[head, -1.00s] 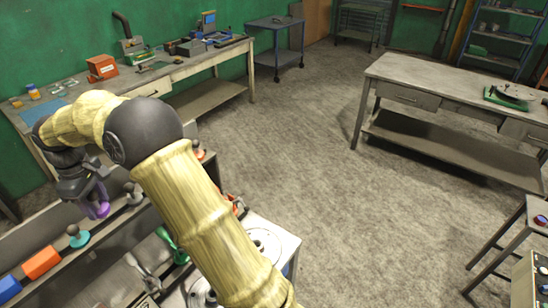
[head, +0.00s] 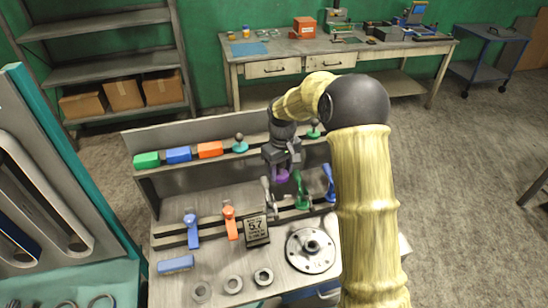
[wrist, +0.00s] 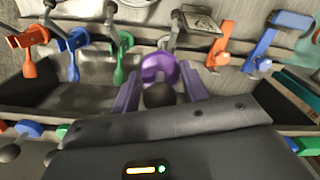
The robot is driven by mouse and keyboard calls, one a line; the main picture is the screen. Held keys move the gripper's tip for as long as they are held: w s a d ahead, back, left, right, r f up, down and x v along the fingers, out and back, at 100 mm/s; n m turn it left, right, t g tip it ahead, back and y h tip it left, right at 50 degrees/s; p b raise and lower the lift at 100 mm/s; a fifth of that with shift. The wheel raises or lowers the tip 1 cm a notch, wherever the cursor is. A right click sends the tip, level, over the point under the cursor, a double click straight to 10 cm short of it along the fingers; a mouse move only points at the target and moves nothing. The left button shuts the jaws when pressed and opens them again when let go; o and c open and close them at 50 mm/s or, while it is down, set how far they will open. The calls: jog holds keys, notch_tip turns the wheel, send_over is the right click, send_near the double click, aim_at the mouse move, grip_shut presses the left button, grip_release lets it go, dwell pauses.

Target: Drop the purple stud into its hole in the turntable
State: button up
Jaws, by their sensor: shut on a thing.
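My gripper (head: 283,165) is at the parts rack in the head view, pointing down. It is shut on the purple stud (head: 282,177), of which only a small purple part shows under the fingers. In the wrist view the purple stud (wrist: 158,66) is a round purple piece with a dark ball-shaped knob between the two lavender fingers of my gripper (wrist: 162,92). I cannot tell whether the stud touches the rack.
A teal knob (head: 239,146) and coloured blocks line the rack's upper shelf. A grey flanged disc (head: 311,262) lies in front. The back workbench (head: 290,88) is behind; open floor lies right.

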jog(key=s+d+f+m, duration=0.2)
jog(key=s+d+f, duration=0.1)
jog(key=f, duration=0.2)
jog(key=s+d+f+m, duration=0.2)
jog(key=s+f, duration=0.1)
jog(key=f, duration=0.3)
jog(key=s+d+f+m, duration=0.2)
jog(key=s+d+f, duration=0.1)
jog(key=s+f, duration=0.1)
jog(key=shift+d+f+b, duration=0.3)
jog(key=shift+f+b, duration=0.05)
jog(key=shift+f, duration=0.35)
jog(key=shift+d, duration=0.1)
jog(key=shift+s, duration=0.15)
jog(key=shift+d, duration=0.15)
